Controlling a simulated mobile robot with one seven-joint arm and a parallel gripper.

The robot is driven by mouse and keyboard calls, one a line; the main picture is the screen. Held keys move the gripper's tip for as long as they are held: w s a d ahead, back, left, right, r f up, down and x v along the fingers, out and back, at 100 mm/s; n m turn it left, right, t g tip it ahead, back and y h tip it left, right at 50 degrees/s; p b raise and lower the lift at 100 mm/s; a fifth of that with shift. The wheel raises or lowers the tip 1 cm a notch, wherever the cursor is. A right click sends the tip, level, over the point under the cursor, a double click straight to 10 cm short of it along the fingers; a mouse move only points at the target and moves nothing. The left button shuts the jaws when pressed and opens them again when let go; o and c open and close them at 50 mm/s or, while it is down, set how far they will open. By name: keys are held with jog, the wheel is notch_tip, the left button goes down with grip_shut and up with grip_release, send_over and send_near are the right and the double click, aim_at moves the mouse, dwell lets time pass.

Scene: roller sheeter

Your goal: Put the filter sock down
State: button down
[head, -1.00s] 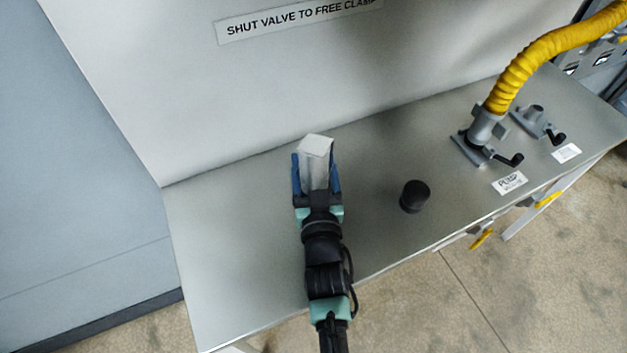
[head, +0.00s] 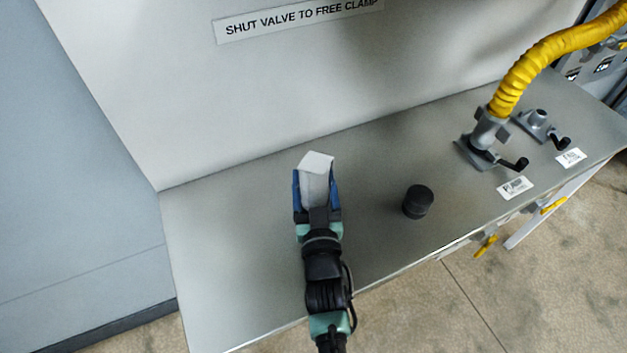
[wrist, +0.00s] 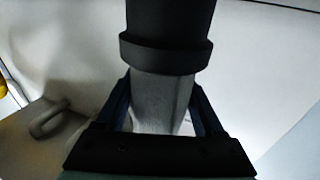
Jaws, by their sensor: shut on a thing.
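The filter sock (head: 317,165) is a pale grey, block-like piece in the head view, standing up between the fingers of my gripper (head: 316,182). My gripper is shut on it, with one blue finger on each side. It is over the left part of the steel bench (head: 225,245). I cannot tell whether the sock touches the bench. In the wrist view the sock's grey body (wrist: 158,105) shows between the fingers. A black collared cylinder (wrist: 167,40) covers its upper part there; I cannot tell whether it belongs to the sock.
A short black cylinder (head: 418,201) stands on the bench to the right of my gripper. Farther right are a yellow hose (head: 535,65) on a grey clamp fitting (head: 483,142) and a second fitting (head: 540,125). A white panel (head: 250,110) rises behind. Bench around the gripper is clear.

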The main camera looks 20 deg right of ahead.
jog(key=shift+c, duration=1.8)
grip_release()
jog(key=shift+f, duration=0.3)
jog(key=o, duration=0.4)
jog(key=shift+s+f, duration=0.1)
jog(key=shift+f, duration=0.1)
jog(key=shift+c, duration=0.2)
jog(key=shift+r, duration=0.1)
jog(key=shift+r+p, duration=0.25)
jog(key=shift+p, duration=0.15)
jog(key=b+v, duration=0.1)
jog(key=v, duration=1)
jog(key=shift+s+a+r, duration=0.2)
jog(key=shift+s+r, duration=0.15)
jog(key=shift+r, duration=0.15)
jog(key=shift+r, duration=0.1)
